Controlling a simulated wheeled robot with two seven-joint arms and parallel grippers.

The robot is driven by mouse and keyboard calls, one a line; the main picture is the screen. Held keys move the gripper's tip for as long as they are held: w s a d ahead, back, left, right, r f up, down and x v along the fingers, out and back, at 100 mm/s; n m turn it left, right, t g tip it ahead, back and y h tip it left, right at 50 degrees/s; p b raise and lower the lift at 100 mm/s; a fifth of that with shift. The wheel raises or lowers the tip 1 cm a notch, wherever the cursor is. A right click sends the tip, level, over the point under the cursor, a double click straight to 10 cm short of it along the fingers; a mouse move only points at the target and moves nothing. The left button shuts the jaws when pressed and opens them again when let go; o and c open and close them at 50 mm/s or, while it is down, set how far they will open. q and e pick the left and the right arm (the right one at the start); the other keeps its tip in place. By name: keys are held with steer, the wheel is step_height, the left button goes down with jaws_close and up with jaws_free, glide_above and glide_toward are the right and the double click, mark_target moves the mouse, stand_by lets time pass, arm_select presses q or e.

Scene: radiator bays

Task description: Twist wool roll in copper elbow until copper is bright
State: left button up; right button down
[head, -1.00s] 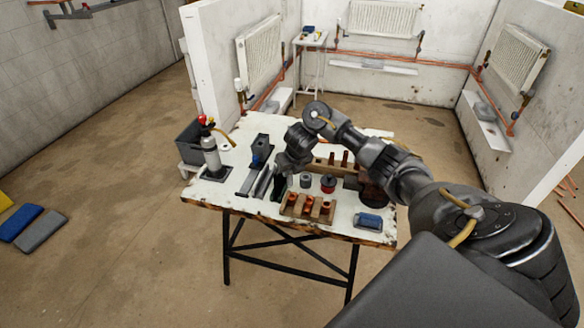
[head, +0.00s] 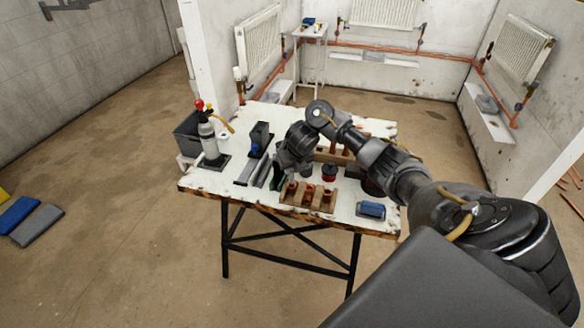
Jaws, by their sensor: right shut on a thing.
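A wooden block (head: 318,208) at the front of the bench holds several copper fittings. The leftmost copper elbow (head: 292,188) stands by my right gripper (head: 283,180). That gripper comes down from above at the block's left end. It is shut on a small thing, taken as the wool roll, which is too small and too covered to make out. I cannot tell whether it is inside the elbow, nor how bright the copper is. My left gripper is not in view.
A dark clamp-like tool (head: 260,140) stands behind left. A grey bin (head: 188,135) is beyond the left edge.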

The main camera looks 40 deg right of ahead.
steer(key=shift+s+f, duration=0.1)
steer(key=shift+f, duration=0.05)
stand_by(0.3)
steer(key=shift+f, duration=0.1)
steer(key=shift+f+b, duration=0.5)
steer(key=shift+b, duration=0.15)
steer(key=shift+f+b, duration=0.7)
steer(key=shift+f, duration=0.1)
